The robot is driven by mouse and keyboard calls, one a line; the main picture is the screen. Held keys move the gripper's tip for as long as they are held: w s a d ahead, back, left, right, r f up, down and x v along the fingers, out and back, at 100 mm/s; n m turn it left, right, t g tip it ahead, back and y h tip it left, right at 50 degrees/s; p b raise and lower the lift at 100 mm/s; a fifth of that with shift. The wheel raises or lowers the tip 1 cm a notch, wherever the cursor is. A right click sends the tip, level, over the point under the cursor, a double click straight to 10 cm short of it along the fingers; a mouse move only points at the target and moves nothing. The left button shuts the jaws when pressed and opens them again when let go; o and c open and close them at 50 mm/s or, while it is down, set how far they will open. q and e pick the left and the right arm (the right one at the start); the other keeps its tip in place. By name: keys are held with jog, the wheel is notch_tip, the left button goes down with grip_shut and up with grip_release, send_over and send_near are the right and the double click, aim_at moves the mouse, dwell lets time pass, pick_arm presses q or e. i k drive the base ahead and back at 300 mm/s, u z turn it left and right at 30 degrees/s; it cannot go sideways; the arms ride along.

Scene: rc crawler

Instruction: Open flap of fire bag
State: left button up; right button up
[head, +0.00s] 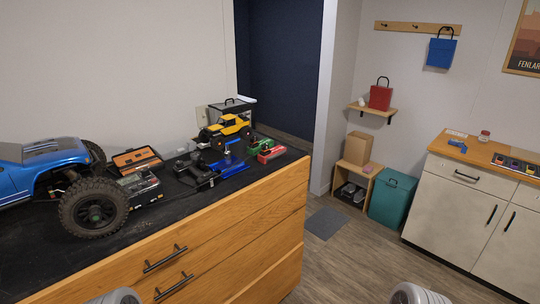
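Several bags are in view, and I cannot tell for certain which is the fire bag. A red bag (380,98) with a dark handle stands upright on a small wall shelf (372,109). A blue bag (440,53) hangs from a peg on the wooden wall rail (417,28). A teal container (393,200) with a dark handle on top stands on the floor. At this size I cannot make out a flap on any of them. Only grey rounded parts of my arms show at the bottom edge; neither gripper is in view, and all the bags are far from me.
A black-topped wooden drawer cabinet (250,239) fills the near left, bearing a blue crawler (42,182), a yellow crawler (228,128) and tools. A cardboard box (357,148) tops a low shelf. A white cabinet (460,210) stands right. Open floor (345,268) lies between.

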aim_at(237, 103)
jog(key=z, duration=1.7)
jog(key=i, duration=3.4)
jog(key=u, duration=4.05)
